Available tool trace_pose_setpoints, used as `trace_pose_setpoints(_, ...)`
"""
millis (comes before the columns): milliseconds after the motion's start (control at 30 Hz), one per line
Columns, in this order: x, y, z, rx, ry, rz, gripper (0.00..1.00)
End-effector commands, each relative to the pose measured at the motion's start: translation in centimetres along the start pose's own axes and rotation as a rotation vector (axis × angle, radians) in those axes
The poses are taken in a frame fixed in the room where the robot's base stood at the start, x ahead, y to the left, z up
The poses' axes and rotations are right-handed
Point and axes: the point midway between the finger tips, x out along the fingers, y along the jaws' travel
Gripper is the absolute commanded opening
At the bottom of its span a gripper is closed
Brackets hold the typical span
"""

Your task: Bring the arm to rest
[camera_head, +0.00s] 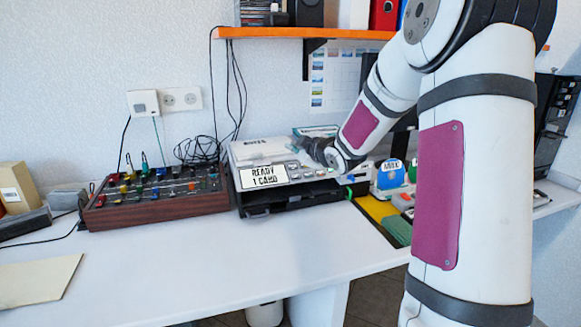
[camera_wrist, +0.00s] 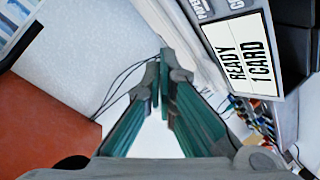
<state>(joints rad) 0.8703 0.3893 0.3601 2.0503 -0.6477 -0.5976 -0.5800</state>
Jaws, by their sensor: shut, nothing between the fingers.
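My arm reaches in from the right in the head view, and my dark gripper (camera_head: 316,149) is over the top right of the printer (camera_head: 262,150). In the wrist view my gripper (camera_wrist: 162,72) has its teal fingers converging at the tips, with nothing between them. The printer's label (camera_head: 264,177) reads "READY 1 CARD"; it also shows in the wrist view (camera_wrist: 246,62), right of the fingers. The fingertips are small and partly hidden in the head view.
A wooden-sided control box (camera_head: 156,200) stands left of the printer. A blue-and-white dispenser (camera_head: 389,176) stands right, beside a yellow-green mat (camera_head: 382,212). An orange shelf (camera_head: 300,33) hangs above. Black cables hang behind the printer.

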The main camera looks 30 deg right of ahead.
Motion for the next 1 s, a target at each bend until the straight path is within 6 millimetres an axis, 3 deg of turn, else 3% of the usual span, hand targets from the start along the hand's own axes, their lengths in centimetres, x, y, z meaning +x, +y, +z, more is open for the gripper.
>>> trace_pose_setpoints(300, -0.1, -0.1, -0.2, 0.001, -0.009, -0.006, 0.0)
trace_pose_setpoints(467, -2.0, -1.4, -1.9, 0.019, -0.099, -0.054, 0.0)
trace_pose_setpoints(667, -8.5, -4.6, -4.5, 0.109, -0.331, -0.139, 0.0)
trace_pose_setpoints(867, -17.7, -8.6, -5.9, 0.251, -0.557, -0.21, 0.0)
trace_pose_setpoints(1000, -25.0, -12.2, -6.4, 0.369, -0.702, -0.269, 0.0)
